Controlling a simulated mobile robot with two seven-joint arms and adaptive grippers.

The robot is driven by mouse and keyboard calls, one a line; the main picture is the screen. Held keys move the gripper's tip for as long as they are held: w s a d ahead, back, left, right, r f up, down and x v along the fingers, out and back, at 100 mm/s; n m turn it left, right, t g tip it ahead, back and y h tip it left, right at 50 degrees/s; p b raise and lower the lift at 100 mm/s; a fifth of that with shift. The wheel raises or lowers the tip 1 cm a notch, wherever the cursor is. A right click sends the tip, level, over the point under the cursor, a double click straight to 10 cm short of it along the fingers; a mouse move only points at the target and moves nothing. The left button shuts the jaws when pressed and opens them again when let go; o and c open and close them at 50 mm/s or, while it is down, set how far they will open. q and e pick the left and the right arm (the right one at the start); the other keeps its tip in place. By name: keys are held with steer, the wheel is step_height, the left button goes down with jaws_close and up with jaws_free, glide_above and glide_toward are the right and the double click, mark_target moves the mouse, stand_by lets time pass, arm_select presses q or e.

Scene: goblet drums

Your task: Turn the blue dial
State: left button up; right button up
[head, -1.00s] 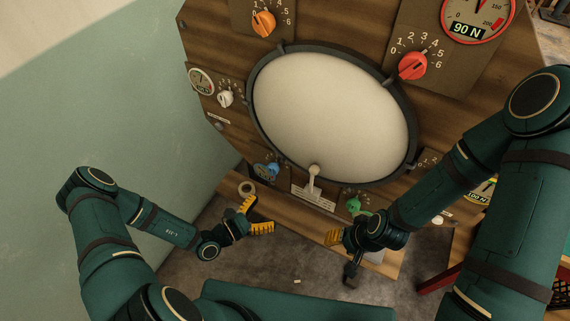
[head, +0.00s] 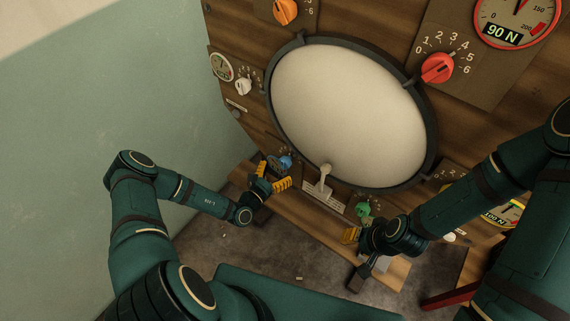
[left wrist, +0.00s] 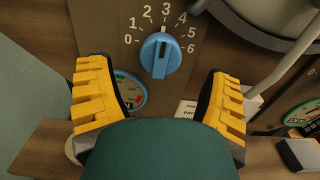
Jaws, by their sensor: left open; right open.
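The blue dial (head: 286,162) sits low on the wooden panel, left of the lever, in the head view. In the left wrist view the blue dial (left wrist: 161,54) is ahead, a little above the gap between my fingers, its white pointer up near 3 on a 0 to 6 scale. My left gripper (head: 272,174) is open just short of the dial, with yellow fingers either side in the left wrist view (left wrist: 160,100); I see no contact. My right gripper (head: 352,240) is beside the panel's lower right, near the green dial.
A lever (head: 325,177) stands right of the blue dial, with a green dial (head: 363,209) beyond it. The large white drum skin (head: 350,112) is above. White (head: 243,86), orange (head: 286,11) and red (head: 437,68) dials surround it. A gauge with a blue rim (left wrist: 130,90) lies below the blue dial.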

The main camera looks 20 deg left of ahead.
mark_target(283, 165)
arm_select(q)
steer(key=shift+b+x, duration=0.3)
steer(key=shift+x, duration=2)
steer(key=c, duration=1.2)
